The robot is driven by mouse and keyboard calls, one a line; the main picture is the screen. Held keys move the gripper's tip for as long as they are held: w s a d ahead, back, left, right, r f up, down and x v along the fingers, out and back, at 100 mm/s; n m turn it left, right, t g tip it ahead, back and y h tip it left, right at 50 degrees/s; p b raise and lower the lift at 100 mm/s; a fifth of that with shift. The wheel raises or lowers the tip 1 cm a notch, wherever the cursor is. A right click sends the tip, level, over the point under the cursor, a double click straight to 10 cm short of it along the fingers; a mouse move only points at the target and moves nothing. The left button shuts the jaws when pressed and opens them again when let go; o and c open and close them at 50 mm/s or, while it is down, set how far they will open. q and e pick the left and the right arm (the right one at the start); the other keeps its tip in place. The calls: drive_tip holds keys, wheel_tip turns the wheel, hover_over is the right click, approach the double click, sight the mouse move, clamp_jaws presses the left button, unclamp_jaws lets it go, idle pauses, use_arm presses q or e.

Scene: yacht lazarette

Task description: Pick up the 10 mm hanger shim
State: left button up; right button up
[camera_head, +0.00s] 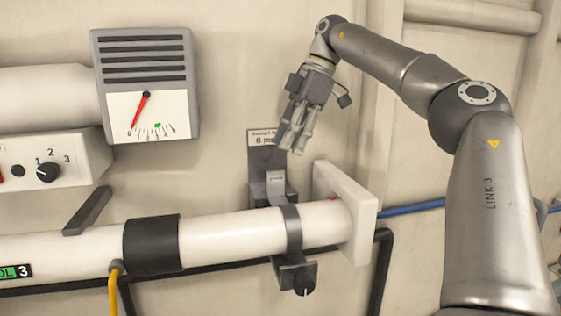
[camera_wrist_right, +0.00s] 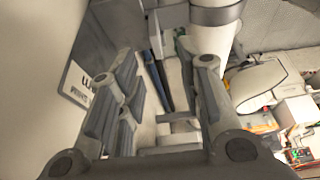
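My right gripper (camera_head: 292,148) points down beside the wall, above a small light grey block (camera_head: 275,184) that bears a small label. In the right wrist view, my right gripper's fingers (camera_wrist_right: 160,95) are spread apart, with no object clearly gripped. A pale edge (camera_wrist_right: 178,118) shows between them, but I cannot tell what it is. My left gripper is out of view.
A white pipe (camera_head: 235,236) runs below the holder, with a dark hanger strap (camera_head: 291,228) and a knob (camera_head: 304,280). A white end plate (camera_head: 345,212) stands right of the holder. A gauge (camera_head: 147,85) and a dial box (camera_head: 55,165) are at left.

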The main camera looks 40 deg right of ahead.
sight(276, 175)
drive_tip(key=x, duration=0.4)
drive_tip(key=shift+d+f, duration=0.15)
drive_tip(key=shift+f, duration=0.15)
drive_tip(key=x, duration=0.1)
drive_tip(key=p+x, duration=0.1)
drive_tip(key=x, duration=0.1)
drive_tip(key=shift+w+f, duration=0.25)
drive_tip(key=shift+w, duration=0.05)
drive_tip(key=shift+f, duration=0.25)
drive_tip(key=shift+a+f, duration=0.2)
drive_tip(key=shift+a, duration=0.05)
drive_tip(key=shift+f, duration=0.2)
drive_tip(key=shift+c, duration=0.3)
clamp_jaws()
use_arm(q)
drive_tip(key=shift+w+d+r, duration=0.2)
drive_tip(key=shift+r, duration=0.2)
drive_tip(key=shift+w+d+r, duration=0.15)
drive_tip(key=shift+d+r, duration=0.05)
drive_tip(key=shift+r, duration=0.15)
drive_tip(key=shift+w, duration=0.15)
use_arm(e)
drive_tip(key=shift+r, duration=0.25)
